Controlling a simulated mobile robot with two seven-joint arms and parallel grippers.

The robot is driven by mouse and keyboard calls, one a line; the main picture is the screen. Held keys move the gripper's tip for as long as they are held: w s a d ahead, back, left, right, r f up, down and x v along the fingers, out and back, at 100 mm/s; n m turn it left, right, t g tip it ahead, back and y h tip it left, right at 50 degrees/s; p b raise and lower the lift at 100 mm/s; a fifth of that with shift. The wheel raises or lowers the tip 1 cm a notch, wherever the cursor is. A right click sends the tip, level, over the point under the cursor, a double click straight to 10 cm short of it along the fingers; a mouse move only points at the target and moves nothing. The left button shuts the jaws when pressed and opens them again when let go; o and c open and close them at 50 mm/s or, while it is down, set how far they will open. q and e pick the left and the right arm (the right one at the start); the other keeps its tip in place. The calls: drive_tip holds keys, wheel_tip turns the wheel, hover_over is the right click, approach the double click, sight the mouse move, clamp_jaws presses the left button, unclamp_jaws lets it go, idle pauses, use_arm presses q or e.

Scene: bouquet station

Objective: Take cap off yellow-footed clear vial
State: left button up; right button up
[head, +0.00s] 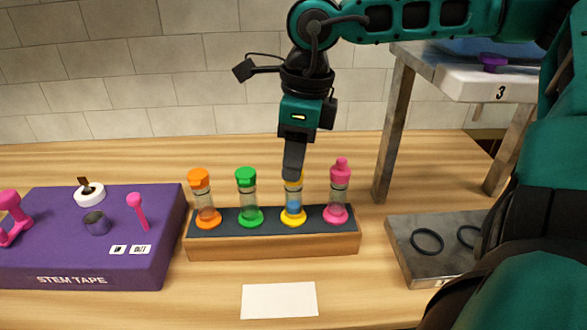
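The yellow-footed clear vial (293,204) stands upright in the wooden rack (275,246), third from the left. Its foot is yellow and blue shows inside the clear body. My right gripper (293,175) points down right at the top of this vial. Its fingers show edge-on and hide most of the vial's cap; only a little yellow shows around the fingertips. I cannot tell whether the fingers are closed on the cap. My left gripper is not in view.
Orange (206,204), green (248,202) and pink (338,197) capped vials share the rack. A purple stem tape box (100,258) is at left, a metal plate with dark rings (415,265) at right. A white card (279,300) lies in front. A raised metal stand (392,130) is behind right.

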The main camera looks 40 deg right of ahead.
clamp_jaws()
